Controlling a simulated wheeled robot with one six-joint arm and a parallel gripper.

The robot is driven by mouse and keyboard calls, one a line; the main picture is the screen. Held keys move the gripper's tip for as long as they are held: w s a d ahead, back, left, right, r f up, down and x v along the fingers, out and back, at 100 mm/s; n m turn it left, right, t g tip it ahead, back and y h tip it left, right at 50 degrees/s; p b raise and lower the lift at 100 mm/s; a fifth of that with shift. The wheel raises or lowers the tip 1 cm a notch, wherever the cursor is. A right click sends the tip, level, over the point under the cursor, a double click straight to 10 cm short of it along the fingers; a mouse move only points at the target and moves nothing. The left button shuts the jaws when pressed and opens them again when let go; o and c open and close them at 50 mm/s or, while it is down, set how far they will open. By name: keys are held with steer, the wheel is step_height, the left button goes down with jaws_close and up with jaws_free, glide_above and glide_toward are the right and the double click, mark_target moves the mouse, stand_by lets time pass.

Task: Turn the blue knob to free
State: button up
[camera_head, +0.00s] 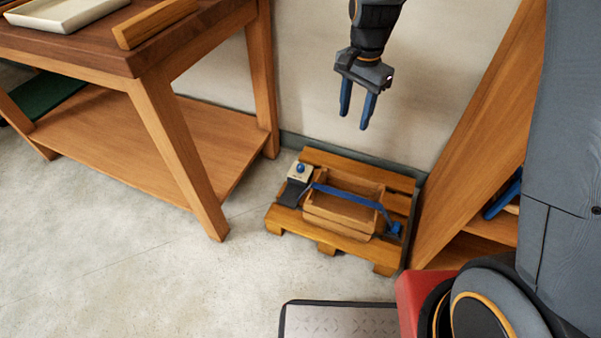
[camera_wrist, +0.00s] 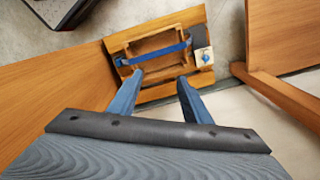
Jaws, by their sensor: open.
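The blue knob (camera_head: 300,168) sits on a small pale box (camera_head: 299,175) at the left of a wooden pallet on the floor. In the wrist view the knob (camera_wrist: 206,57) shows small at the pallet's right side. Any marking by it is too small to read. A wooden crate (camera_head: 335,221) stands on the pallet beside the box, with a blue strap (camera_head: 350,194) across its top. My gripper (camera_head: 356,112) is open and empty, pointing down, well above the pallet and right of the knob in the head view. Its two blue fingers (camera_wrist: 156,92) are apart in the wrist view.
The pallet (camera_head: 318,157) lies against the wall. A wooden table (camera_head: 150,66) with a lower shelf stands at the left, holding a pale tray (camera_head: 62,10). A slanted wooden panel (camera_head: 490,120) rises close at the right.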

steer(key=w+a+f+m+b, duration=0.25)
steer(key=w+f+b, duration=0.25)
steer(key=f, duration=0.4)
steer(key=w+a+f+m+b, duration=0.2)
steer(key=w+a+f+b, duration=0.3)
steer(key=f, duration=0.4)
steer(key=m+b, duration=0.5)
steer(key=b, duration=0.6)
glide_above(301, 165)
step_height(301, 165, down, 17)
steer(key=shift+s, duration=0.15)
steer(key=shift+f, duration=0.35)
step_height(301, 165, down, 7)
steer(key=b, duration=0.3)
steer(key=shift+f+b, duration=0.15)
steer(key=shift+b, duration=0.15)
steer(key=c, duration=1)
